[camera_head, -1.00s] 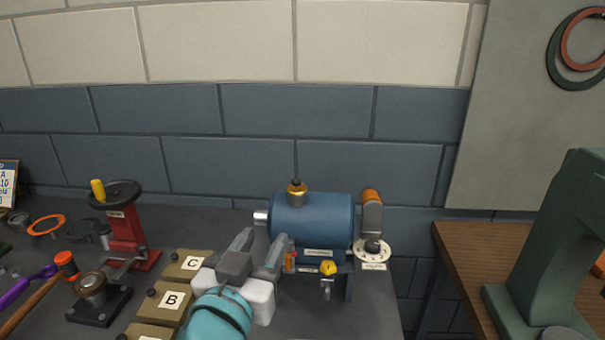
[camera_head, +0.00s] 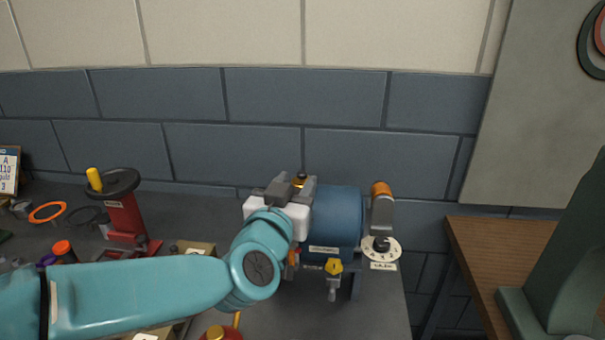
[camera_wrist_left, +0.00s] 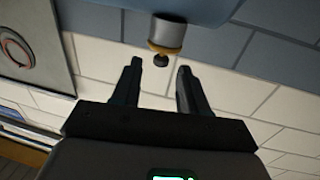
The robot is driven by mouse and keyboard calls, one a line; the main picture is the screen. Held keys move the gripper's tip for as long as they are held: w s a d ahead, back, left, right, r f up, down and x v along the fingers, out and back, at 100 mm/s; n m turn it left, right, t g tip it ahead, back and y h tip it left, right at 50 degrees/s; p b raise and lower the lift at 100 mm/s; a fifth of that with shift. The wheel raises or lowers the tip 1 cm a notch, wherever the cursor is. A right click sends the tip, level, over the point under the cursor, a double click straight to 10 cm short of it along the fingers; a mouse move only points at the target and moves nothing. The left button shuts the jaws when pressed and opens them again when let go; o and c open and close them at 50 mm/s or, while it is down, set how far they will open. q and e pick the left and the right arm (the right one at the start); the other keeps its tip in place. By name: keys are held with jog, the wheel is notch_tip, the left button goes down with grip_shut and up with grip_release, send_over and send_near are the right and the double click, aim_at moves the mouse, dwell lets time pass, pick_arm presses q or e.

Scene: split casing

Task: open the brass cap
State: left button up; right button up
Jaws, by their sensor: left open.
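The brass cap (camera_head: 300,182) sits on top of the blue tank (camera_head: 338,217), partly hidden by my left gripper (camera_head: 293,185). In the left wrist view the brass cap (camera_wrist_left: 165,48) shows as a brass ring with a dark knob, on a pale grey neck. There my left gripper (camera_wrist_left: 160,65) is open, with one finger on each side of the knob's line. The knob lies near the level of the fingertips, with gaps to both fingers. I cannot tell any contact. My right gripper is not in view.
A yellow valve handle (camera_head: 333,267) is at the tank's front. A white dial (camera_head: 381,250) and an orange-topped post (camera_head: 382,206) stand right of the tank. A red stand with a black handwheel (camera_head: 120,182) is at the left. The wall is behind.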

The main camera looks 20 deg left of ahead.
aim_at(300, 177)
pick_arm(q)
jog(key=shift+w+a, duration=0.15)
jog(key=shift+w, duration=2.15)
grip_shut()
jog(key=r+g+p, duration=0.2)
jog(key=p, duration=0.7)
jog(key=shift+w+p, duration=0.2)
jog(key=shift+p, duration=0.15)
jog(key=g+p, duration=0.1)
jog(key=p, duration=0.3)
jog(key=g+p, duration=0.1)
jog(key=p, duration=0.3)
jog(key=shift+w+a+n+g+p, duration=0.1)
jog(key=shift+w+n+g+p, duration=0.25)
jog(key=shift+n+g, duration=0.05)
jog(key=shift+w+f+g+p, duration=0.2)
jog(key=shift+g+p, duration=0.4)
jog(key=shift+p, duration=0.2)
jog(key=shift+w+g+h, duration=0.1)
jog(key=shift+g+h, duration=0.2)
jog(key=shift+g, duration=0.2)
